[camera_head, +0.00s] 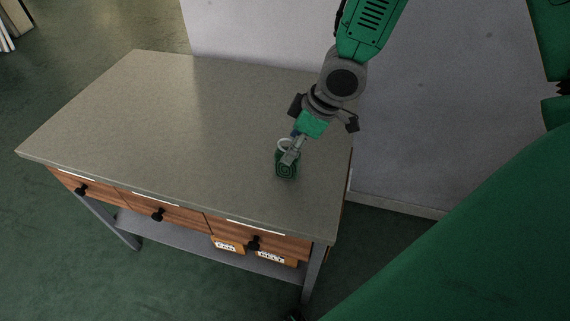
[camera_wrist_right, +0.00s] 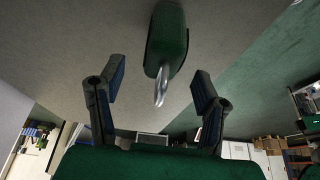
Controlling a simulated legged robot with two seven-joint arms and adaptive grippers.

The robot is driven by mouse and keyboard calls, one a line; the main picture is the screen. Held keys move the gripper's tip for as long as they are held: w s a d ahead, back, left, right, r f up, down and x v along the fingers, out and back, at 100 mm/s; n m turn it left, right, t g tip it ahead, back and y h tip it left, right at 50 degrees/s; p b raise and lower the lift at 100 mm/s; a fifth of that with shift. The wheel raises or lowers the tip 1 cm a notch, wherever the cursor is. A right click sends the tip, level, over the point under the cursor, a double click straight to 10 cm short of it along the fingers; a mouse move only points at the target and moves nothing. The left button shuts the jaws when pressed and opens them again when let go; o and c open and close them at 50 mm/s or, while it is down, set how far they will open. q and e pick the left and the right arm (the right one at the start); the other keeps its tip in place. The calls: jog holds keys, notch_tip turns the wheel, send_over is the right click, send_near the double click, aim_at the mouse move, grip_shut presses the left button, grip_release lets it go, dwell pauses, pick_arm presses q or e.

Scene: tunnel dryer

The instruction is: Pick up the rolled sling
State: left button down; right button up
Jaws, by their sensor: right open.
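The rolled sling (camera_head: 286,169) is a dark green coil with a pale metal ring, on the right part of the table top. In the right wrist view the sling (camera_wrist_right: 168,40) hangs into the picture from the top, with its metal ring (camera_wrist_right: 160,88) towards the space between the fingers. My right gripper (camera_head: 291,150) is at the sling in the head view and covers part of it. In the right wrist view its two fingers (camera_wrist_right: 157,90) are apart, one on each side of the ring, and I see no contact. My left gripper is not in view.
The table (camera_head: 150,110) has a bare grey top, with the left and middle clear. Its front has wooden drawers with black knobs (camera_head: 157,215). Orange boxes (camera_head: 270,257) sit on the lower shelf. A pale wall (camera_head: 255,40) stands behind.

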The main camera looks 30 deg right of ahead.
aim_at(291, 172)
jog(key=shift+w+d+f, duration=0.15)
jog(key=shift+f, duration=0.5)
jog(key=x, duration=0.1)
jog(key=b+x, duration=0.1)
jog(key=x, duration=0.1)
jog(key=shift+a+f, duration=0.25)
jog(key=shift+a, duration=0.15)
jog(key=shift+w+a+f, duration=0.2)
jog(key=shift+a+f, duration=0.05)
jog(key=shift+a, duration=0.1)
jog(key=shift+s+r, duration=0.1)
jog(key=shift+c, duration=0.4)
jog(key=shift+d, duration=0.25)
grip_shut()
jog(key=shift+d, duration=0.1)
